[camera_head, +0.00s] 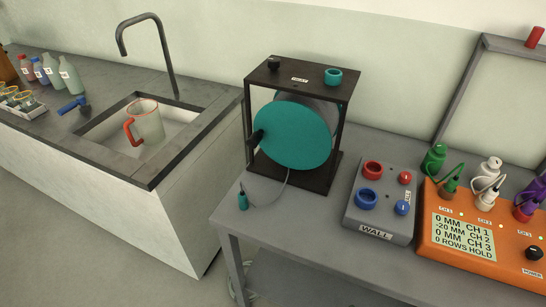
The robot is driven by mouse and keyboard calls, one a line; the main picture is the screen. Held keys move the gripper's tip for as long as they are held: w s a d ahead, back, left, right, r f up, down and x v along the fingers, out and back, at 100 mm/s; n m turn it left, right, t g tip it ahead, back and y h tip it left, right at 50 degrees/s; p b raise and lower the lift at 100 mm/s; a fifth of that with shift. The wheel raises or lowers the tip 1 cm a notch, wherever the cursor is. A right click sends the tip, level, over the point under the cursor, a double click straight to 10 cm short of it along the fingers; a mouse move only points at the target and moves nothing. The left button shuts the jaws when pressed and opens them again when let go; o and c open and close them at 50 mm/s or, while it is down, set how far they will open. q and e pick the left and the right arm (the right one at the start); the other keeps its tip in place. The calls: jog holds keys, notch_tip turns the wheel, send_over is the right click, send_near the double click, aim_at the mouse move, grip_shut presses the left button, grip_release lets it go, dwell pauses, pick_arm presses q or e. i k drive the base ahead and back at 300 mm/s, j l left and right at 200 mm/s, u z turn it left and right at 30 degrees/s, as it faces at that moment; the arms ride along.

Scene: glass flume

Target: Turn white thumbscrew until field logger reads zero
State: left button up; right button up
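The orange field logger (460,264) sits at the right end of the grey bench. Its screen (464,236) reads 0 MM CH 1, -20 MM CH 2, 0 MM CH 3 and 0 ROWS HOLD. A white knobbed piece, which looks like the white thumbscrew (489,167), stands at the logger's back edge behind CH 2, with a white cable beside it. A similar green piece (434,158) is to its left and a purple one (536,191) to its right, cut by the picture edge. Neither of my grippers is in view.
A grey WALL box (382,221) with red and blue fittings stands left of the logger. Further left is a dark frame (342,120) with a teal disc (291,137). A sink (178,108) holds a red-handled jug (148,122). A grey frame (462,85) rises behind the logger.

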aim_at(493, 163)
jog(key=z, duration=1.65)
